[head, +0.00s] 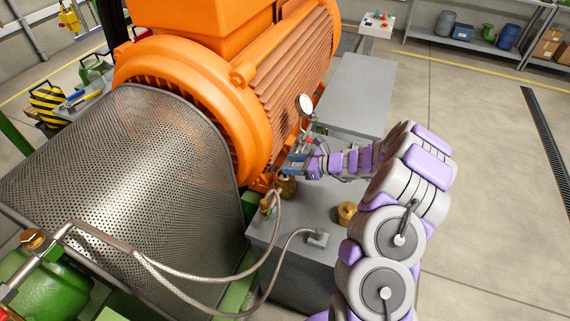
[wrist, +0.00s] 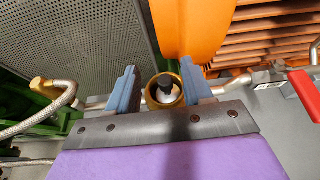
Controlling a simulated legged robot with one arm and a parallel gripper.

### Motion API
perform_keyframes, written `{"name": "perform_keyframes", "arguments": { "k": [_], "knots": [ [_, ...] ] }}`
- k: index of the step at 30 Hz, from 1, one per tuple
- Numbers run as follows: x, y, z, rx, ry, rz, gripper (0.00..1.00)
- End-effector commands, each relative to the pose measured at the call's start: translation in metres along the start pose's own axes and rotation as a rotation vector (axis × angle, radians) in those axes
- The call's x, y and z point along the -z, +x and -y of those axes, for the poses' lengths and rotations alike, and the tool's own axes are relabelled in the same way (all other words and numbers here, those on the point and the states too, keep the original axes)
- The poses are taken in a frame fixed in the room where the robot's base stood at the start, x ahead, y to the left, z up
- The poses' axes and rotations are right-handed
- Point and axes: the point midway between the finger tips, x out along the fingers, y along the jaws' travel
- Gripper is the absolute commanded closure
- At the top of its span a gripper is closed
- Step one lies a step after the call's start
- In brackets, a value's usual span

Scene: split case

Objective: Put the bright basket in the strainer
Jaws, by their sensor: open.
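My gripper (head: 293,165) is open above the grey bench, close to the orange motor's front flange. In the wrist view its two blue fingers (wrist: 158,70) stand apart. A round brass piece (wrist: 178,97) with a pale inside and a black knob shows between them; I cannot tell whether they touch it. In the head view a brass piece (head: 287,187) stands just below my gripper, partly hidden. A second brass piece (head: 347,212) stands farther right on the bench, beside my arm. I cannot tell for sure which of these is the bright basket or the strainer.
The orange motor (head: 290,70) and the perforated metal guard (head: 130,170) border the bench (head: 315,262) on the left. A braided hose (head: 200,280) loops over its front. A round gauge (head: 306,104) stands behind my gripper. The floor at right is clear.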

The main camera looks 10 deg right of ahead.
Motion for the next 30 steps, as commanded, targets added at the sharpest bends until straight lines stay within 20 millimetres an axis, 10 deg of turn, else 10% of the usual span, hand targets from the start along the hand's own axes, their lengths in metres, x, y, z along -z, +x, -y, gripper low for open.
{"name": "perform_keyframes", "arguments": {
  "k": [9,20,30],
  "knots": [
    [-0.001,-0.065,0.002,0.003,0.000,0.002,0.49],
    [-0.002,-0.084,-0.001,-0.003,-0.005,-0.002,0.49],
    [-0.079,-0.068,-0.068,-0.198,-0.278,-0.017,0.49]
  ]
}}
